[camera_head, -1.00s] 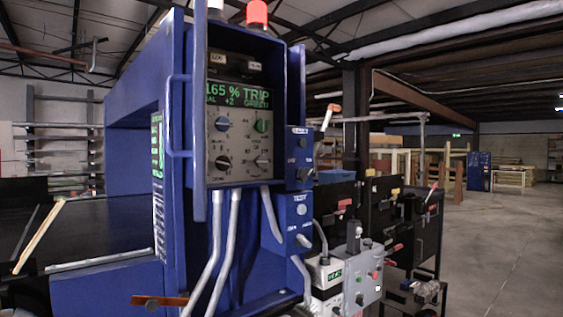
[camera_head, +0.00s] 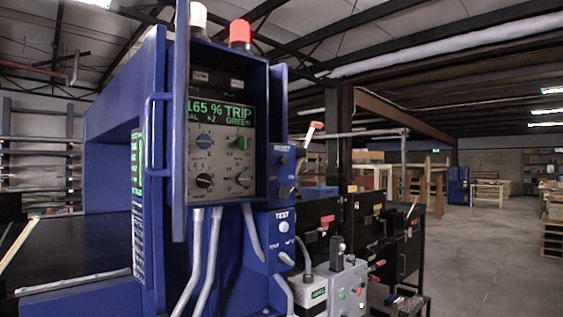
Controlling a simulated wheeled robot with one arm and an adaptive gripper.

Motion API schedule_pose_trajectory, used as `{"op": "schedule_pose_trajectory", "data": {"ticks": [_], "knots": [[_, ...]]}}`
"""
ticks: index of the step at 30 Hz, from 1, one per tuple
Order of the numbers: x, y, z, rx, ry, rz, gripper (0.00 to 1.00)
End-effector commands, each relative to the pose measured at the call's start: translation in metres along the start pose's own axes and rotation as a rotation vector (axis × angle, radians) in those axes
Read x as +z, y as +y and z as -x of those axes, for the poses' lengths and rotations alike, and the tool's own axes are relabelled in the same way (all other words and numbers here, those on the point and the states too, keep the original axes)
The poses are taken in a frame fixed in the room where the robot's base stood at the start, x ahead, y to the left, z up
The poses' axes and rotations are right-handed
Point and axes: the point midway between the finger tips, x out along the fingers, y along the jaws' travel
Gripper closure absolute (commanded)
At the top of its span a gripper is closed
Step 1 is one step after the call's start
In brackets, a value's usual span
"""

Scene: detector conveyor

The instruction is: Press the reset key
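The blue detector cabinet (camera_head: 262,105) stands at centre left. Its recessed panel holds a green-lettered display (camera_head: 220,112) reading about "165 % TRIP", with blue, green and black knobs below. On its right side is a small blue box (camera_head: 282,172) whose blurred label looks like "RESET", with a dark round part (camera_head: 283,159) and a dark knob or key (camera_head: 286,190). Below it, a box labelled "TEST" (camera_head: 282,215) has a pale button (camera_head: 283,227) and a grey lever (camera_head: 286,258). I cannot tell for sure which part is the reset key. My gripper is not in view.
A white lamp (camera_head: 198,14) and a red lamp (camera_head: 240,33) top the cabinet. A dark conveyor belt (camera_head: 65,245) runs at left. Grey control boxes (camera_head: 346,285) and black cabinets with red handles stand at lower right. Open floor (camera_head: 480,265) lies further right.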

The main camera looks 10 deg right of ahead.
Motion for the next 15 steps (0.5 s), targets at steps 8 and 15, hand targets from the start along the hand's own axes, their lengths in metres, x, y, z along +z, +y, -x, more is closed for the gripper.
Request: {"op": "schedule_pose_trajectory", "data": {"ticks": [8, 15], "knots": [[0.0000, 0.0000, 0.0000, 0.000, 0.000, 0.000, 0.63], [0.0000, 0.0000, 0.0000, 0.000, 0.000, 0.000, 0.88]]}}
